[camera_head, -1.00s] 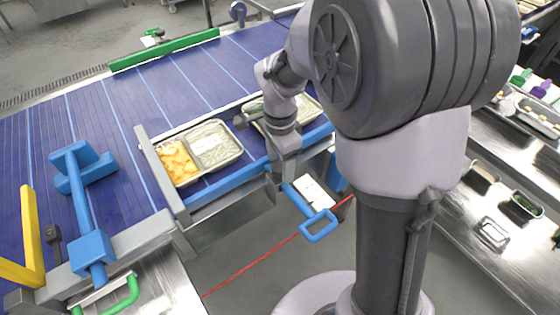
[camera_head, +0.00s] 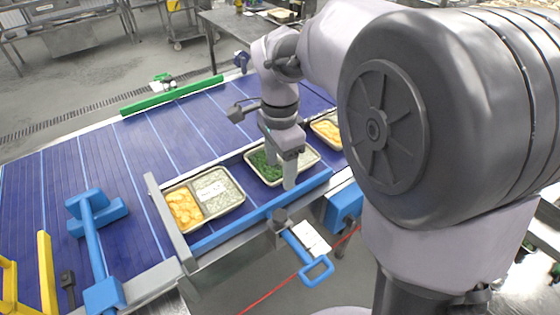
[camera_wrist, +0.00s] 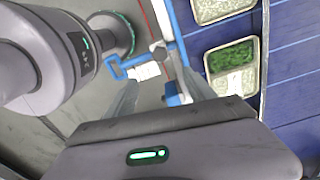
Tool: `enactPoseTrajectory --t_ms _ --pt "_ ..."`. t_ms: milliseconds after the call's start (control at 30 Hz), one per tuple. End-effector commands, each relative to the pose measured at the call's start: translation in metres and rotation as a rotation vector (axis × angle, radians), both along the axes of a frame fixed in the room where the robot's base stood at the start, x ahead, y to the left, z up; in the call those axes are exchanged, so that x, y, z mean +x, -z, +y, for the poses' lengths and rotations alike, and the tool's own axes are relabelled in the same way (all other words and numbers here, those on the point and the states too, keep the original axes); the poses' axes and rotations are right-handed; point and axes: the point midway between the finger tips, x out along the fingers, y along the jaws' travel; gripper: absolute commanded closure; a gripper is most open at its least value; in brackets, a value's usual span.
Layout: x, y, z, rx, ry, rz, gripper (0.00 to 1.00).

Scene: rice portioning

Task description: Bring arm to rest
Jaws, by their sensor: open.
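My gripper (camera_head: 280,170) points down and is empty, overlapping the front of the middle tray (camera_head: 252,168) in the head view. I cannot tell its height above the tray. In the wrist view my gripper (camera_wrist: 160,92) has its two fingers apart with nothing between them. The middle tray holds green food on the left and pale food on the right, partly hidden by the gripper. My arm is bent over the belt's near edge, its large joint filling the right of the head view.
The blue belt (camera_head: 135,150) carries a left tray (camera_head: 215,214) with orange and white food and a right tray (camera_head: 345,148) partly hidden by my arm. A blue-handled tool (camera_head: 305,258) sits at the near rail. A blue stand (camera_head: 95,235) and yellow frame (camera_head: 46,275) stand left.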

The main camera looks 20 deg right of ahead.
Motion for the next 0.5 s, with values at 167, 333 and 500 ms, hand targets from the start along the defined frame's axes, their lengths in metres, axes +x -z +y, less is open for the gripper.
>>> enactPoseTrajectory --t_ms 167,333,500 --pt "0.000 0.001 0.000 0.000 0.000 0.000 0.37" --pt "-0.001 0.000 0.000 0.002 -0.006 -0.004 0.37" --pt "-0.054 -0.027 0.014 0.032 -0.283 -0.158 0.37"
